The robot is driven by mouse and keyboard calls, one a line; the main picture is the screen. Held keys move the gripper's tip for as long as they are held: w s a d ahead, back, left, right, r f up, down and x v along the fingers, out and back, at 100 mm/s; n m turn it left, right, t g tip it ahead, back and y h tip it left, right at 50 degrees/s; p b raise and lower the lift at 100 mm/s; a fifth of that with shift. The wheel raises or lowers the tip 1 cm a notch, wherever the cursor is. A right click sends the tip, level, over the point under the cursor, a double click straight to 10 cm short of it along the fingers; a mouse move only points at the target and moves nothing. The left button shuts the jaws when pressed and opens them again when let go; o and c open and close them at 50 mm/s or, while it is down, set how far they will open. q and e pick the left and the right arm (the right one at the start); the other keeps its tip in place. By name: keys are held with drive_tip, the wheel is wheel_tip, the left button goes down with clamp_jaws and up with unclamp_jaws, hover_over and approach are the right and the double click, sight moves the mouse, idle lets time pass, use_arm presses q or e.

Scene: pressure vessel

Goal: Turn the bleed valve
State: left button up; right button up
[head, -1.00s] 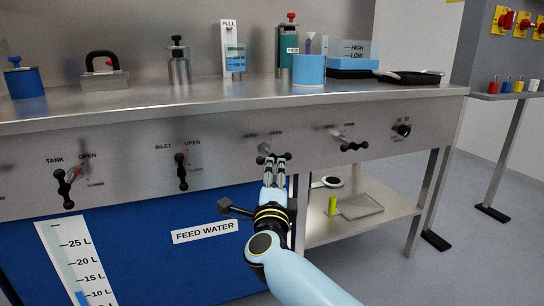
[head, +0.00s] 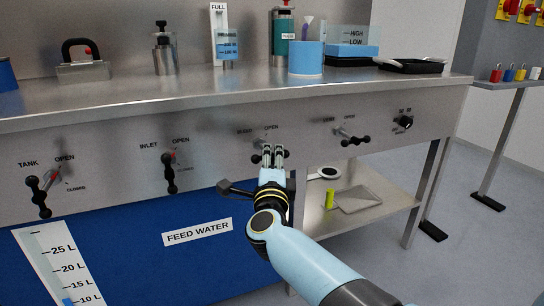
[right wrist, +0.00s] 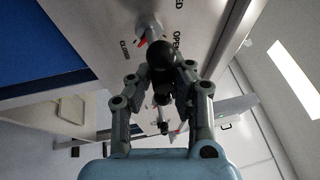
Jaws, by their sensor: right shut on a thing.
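The bleed valve (head: 259,148) is on the steel front panel under the bench top, below a small label and the word OPEN. Its bar handle has dark ball ends. My right gripper (head: 273,152) is at this handle, with its fingers pointing up toward the panel. In the right wrist view its fingers are shut around a black ball end of the valve handle (right wrist: 160,56). A red pointer shows beside the handle, near the CLOSED and OPEN marks. The fingers hide part of the handle, so its exact angle is hard to tell. My left gripper is out of view.
The inlet valve (head: 170,172) and tank valve (head: 40,195) are to the left. Another valve (head: 352,138) and a black knob (head: 403,123) are to the right. The bench top (head: 130,108) overhangs the panel. A lower shelf (head: 385,193) holds a tray.

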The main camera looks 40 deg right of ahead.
drive_tip(key=shift+r, duration=0.1)
clamp_jaws()
drive_tip(key=shift+n, duration=0.3)
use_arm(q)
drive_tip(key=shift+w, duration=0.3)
use_arm(e)
drive_tip(key=shift+r, duration=0.1)
